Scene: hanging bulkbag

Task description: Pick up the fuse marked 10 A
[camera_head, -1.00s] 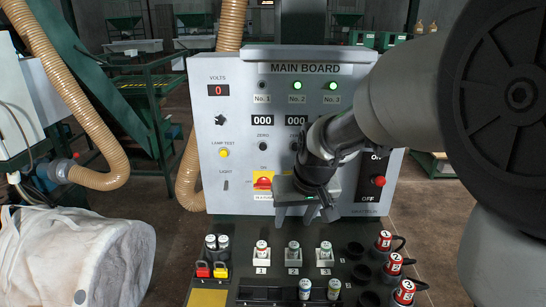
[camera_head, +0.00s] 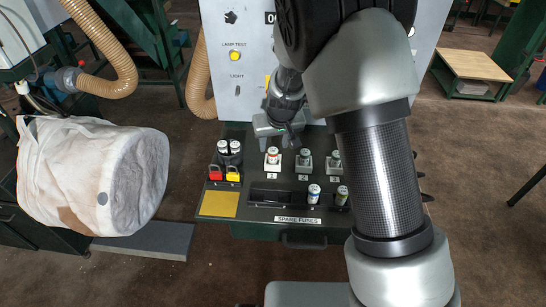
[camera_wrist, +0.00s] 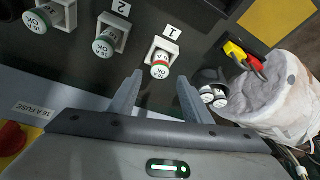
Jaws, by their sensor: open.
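Three capped fuses stand in white numbered holders on the dark bench: the fuse at holder 1 (camera_head: 273,155), the fuse at holder 2 (camera_head: 304,158) and the fuse at holder 3 (camera_head: 335,159). In the wrist view the fuse at holder 1 (camera_wrist: 160,68) has a red band, and the fuses at 2 (camera_wrist: 103,47) and 3 (camera_wrist: 36,21) have green ones. Two spare fuses (camera_head: 314,193) (camera_head: 342,194) stand in the spare tray. I cannot read 10 A on any fuse. My gripper (camera_head: 279,141) is open and empty over the bench near holder 1; its fingers (camera_wrist: 158,77) flank that fuse in the wrist view.
A pair of white-topped cylinders (camera_head: 229,147) stands left of holder 1, behind red and yellow padlocks (camera_head: 224,175). The main board (camera_head: 236,80) rises behind the bench. A hanging bulk bag (camera_head: 85,175) is at the left. My arm hides the bench's right side.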

